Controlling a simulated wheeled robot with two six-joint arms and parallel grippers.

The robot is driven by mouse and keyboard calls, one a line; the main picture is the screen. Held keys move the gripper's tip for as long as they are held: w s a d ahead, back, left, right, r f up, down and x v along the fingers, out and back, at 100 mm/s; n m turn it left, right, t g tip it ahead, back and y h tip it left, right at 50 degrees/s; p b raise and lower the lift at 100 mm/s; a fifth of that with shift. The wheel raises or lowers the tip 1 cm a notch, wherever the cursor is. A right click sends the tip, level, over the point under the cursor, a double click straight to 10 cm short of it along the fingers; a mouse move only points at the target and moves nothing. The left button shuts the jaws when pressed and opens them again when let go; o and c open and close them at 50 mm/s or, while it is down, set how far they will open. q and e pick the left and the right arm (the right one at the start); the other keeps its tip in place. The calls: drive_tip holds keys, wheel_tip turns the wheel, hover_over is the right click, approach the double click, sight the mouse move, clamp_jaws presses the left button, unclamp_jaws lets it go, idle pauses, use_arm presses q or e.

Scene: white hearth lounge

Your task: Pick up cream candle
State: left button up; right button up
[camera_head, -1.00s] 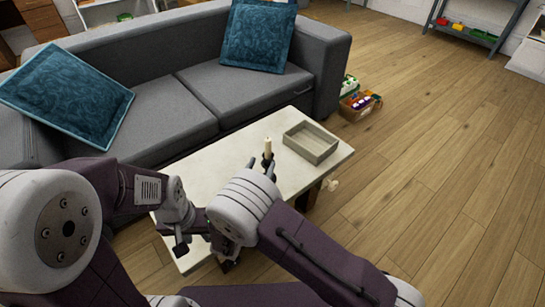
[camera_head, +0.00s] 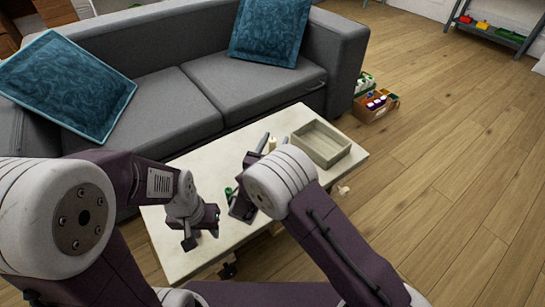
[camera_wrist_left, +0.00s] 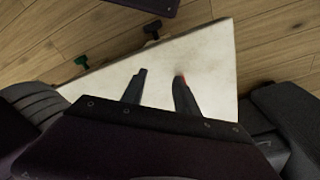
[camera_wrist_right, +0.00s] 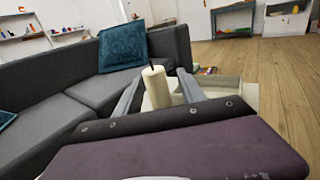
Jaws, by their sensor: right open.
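The cream candle (camera_head: 272,144) stands on the pale coffee table, just left of a tray; my right arm hides its lower part in the head view. In the right wrist view the candle (camera_wrist_right: 156,90) is upright with a dark wick, between the two fingers. My right gripper (camera_wrist_right: 159,86) is open, with a finger on each side of the candle and gaps showing. My left gripper (camera_wrist_left: 159,76) is open and empty above the near left part of the table; it also shows in the head view (camera_head: 200,236).
A rectangular beige tray (camera_head: 345,160) sits on the table (camera_head: 165,238) right of the candle. A grey sofa (camera_head: 160,115) with teal cushions stands behind the table. A box of small items (camera_head: 376,106) is on the floor by the sofa.

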drive_tip(key=shift+w+d+r, duration=0.1)
drive_tip(key=shift+w, duration=0.2)
clamp_jaws()
